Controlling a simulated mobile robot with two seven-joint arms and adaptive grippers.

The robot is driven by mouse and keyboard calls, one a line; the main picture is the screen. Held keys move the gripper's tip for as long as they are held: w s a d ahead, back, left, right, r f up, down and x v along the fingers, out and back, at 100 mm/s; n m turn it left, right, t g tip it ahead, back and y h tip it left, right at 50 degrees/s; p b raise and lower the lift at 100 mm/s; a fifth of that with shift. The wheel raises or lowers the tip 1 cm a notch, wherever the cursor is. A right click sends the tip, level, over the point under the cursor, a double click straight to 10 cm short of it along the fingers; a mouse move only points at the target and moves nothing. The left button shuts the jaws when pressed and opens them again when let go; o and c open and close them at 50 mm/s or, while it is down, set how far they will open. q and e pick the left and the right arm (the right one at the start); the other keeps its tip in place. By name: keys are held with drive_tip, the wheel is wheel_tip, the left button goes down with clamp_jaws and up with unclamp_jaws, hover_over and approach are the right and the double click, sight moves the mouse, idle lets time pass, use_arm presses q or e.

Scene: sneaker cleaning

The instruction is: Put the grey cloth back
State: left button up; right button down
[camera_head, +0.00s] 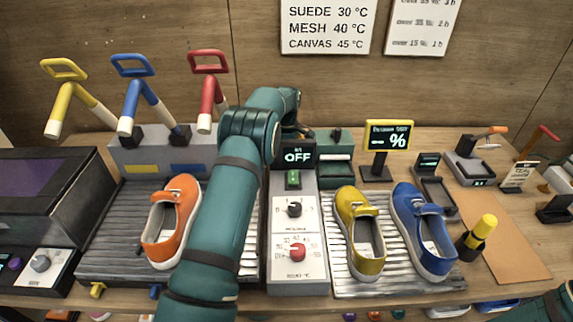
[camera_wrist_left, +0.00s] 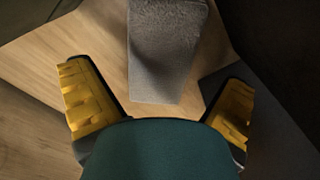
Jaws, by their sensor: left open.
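The grey cloth (camera_wrist_left: 165,55) shows at the top middle of the left wrist view, as a fuzzy grey strip over a wooden surface (camera_wrist_left: 100,45). My left gripper (camera_wrist_left: 156,85) is open, with one yellow-padded finger on each side of the picture. The near end of the cloth lies ahead of the gap between the fingers, and nothing is held. I cannot tell whether the cloth touches the wood along its length. In the head view my left arm reaches to the back middle of the bench, and the cloth cannot be made out there. My right gripper is out of view.
An orange shoe (camera_head: 172,222) stands on the left ribbed tray, partly behind my arm. A yellow shoe (camera_head: 360,233) and a blue shoe (camera_head: 424,232) stand on the right rack. The control panel (camera_head: 297,272) lies between. Several coloured-handled tools and small displays stand farther back.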

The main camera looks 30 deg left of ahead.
use_arm(q)
drive_tip(key=shift+f, duration=1.55)
drive_tip(key=c, duration=1.1)
drive_tip(key=shift+r+p, duration=3.8)
drive_tip(key=shift+r, duration=10.25)
drive_tip(key=shift+c, duration=0.2)
drive_tip(key=shift+s+f, duration=0.1)
